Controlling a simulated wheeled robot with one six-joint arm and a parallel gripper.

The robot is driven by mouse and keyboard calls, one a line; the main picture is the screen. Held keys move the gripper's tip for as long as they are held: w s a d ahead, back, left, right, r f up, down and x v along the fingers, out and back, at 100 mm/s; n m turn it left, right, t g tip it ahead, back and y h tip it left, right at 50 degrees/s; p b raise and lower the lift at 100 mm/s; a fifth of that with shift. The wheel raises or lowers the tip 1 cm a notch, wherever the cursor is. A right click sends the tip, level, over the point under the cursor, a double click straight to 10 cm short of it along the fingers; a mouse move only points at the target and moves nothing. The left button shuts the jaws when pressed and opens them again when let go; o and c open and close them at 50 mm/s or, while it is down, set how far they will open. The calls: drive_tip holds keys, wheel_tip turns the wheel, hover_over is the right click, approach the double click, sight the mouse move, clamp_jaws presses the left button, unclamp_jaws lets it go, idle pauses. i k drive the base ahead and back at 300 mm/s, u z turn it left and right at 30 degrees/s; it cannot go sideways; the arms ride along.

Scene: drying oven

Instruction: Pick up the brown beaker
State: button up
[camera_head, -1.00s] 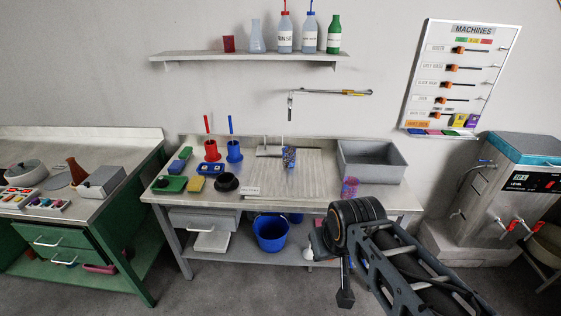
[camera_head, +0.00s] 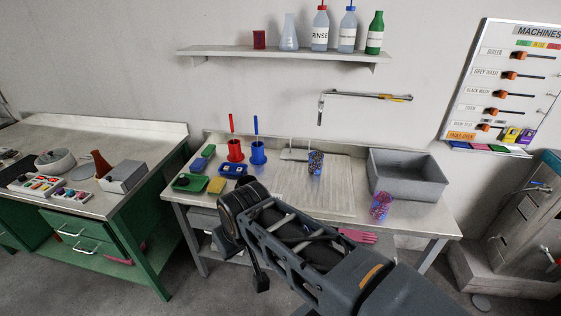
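A brown, cone-shaped vessel (camera_head: 102,164) stands upright on the left table (camera_head: 60,143), just behind a grey box; it is the only brown vessel I can make out. My arm reaches in from the lower right, in front of the middle table. What looks like my gripper (camera_head: 262,284) is a small dark part hanging low at the arm's end, well to the right of the brown vessel and apart from it. Its fingers are too small and dark to tell open from shut.
The grey box (camera_head: 122,177) and a tray of coloured pieces (camera_head: 47,186) are near the vessel. The middle table holds red (camera_head: 235,151) and blue (camera_head: 257,153) holders, patterned cups (camera_head: 315,162) and a grey bin (camera_head: 408,176). A shelf (camera_head: 285,53) holds bottles. A floor gap separates the tables.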

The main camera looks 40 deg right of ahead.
sight(316, 163)
drive_tip(key=u, duration=0.1)
drive_tip(key=i, duration=0.9)
drive_tip(key=z, duration=0.7)
drive_tip(key=i, duration=0.35)
drive_tip(key=z, duration=0.25)
